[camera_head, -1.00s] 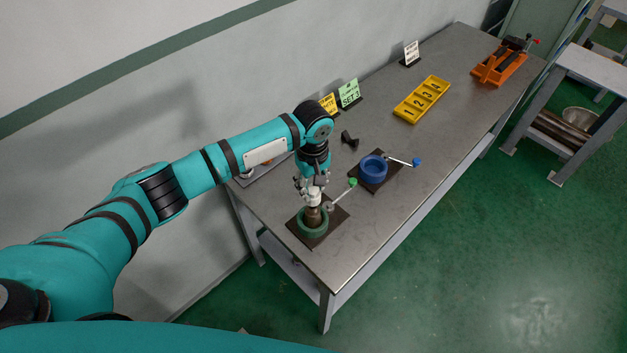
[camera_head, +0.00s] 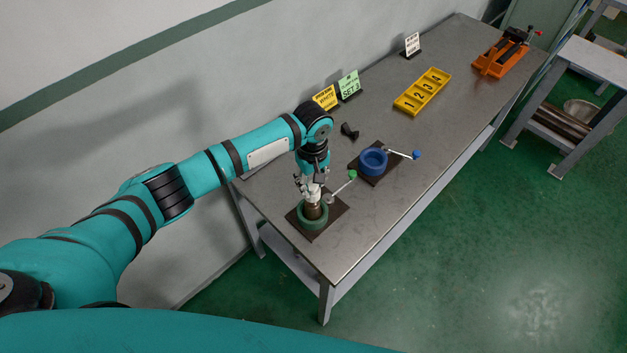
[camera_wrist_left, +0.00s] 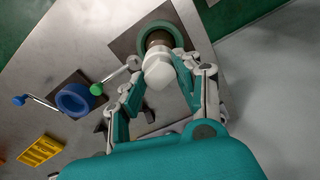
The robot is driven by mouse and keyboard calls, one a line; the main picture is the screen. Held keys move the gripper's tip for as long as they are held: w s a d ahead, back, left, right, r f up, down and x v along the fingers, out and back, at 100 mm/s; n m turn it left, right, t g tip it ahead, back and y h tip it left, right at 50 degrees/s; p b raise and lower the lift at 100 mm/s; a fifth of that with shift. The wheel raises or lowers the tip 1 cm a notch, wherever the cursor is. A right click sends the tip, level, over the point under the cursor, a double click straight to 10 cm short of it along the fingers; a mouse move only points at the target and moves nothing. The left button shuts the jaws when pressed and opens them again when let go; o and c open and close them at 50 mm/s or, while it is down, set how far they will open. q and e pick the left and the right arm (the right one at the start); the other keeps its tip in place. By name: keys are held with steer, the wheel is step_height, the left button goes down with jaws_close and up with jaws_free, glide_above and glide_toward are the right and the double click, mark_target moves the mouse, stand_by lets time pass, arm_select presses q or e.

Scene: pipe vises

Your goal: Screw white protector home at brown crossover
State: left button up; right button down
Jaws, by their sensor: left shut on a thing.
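The brown crossover (camera_head: 312,212) stands upright in the green vise (camera_head: 311,220) at the near end of the bench. It also shows in the left wrist view (camera_wrist_left: 157,38), inside the green ring. The white protector (camera_wrist_left: 158,68) sits on the top end of the crossover, in line with it. My left gripper (camera_head: 313,190) points down over the vise and is shut on the white protector, one finger on each side. How far the thread is engaged is hidden. My right gripper is not in view.
A blue vise (camera_head: 373,161) with a blue-knobbed handle stands beside the green vise, whose handle has a green knob (camera_head: 352,175). A small black part (camera_head: 349,131), a yellow numbered tray (camera_head: 422,92), sign cards (camera_head: 348,86) and an orange vise (camera_head: 500,58) lie farther along the bench.

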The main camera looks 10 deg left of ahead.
arm_select(q)
steer(key=shift+f, duration=0.3)
stand_by(0.5)
steer(key=shift+f+b, duration=0.45)
steer(key=shift+f, duration=0.35)
stand_by(0.4)
steer(key=shift+p, duration=0.45)
steer(key=shift+f, duration=0.55)
stand_by(0.3)
steer(key=o, duration=1.2)
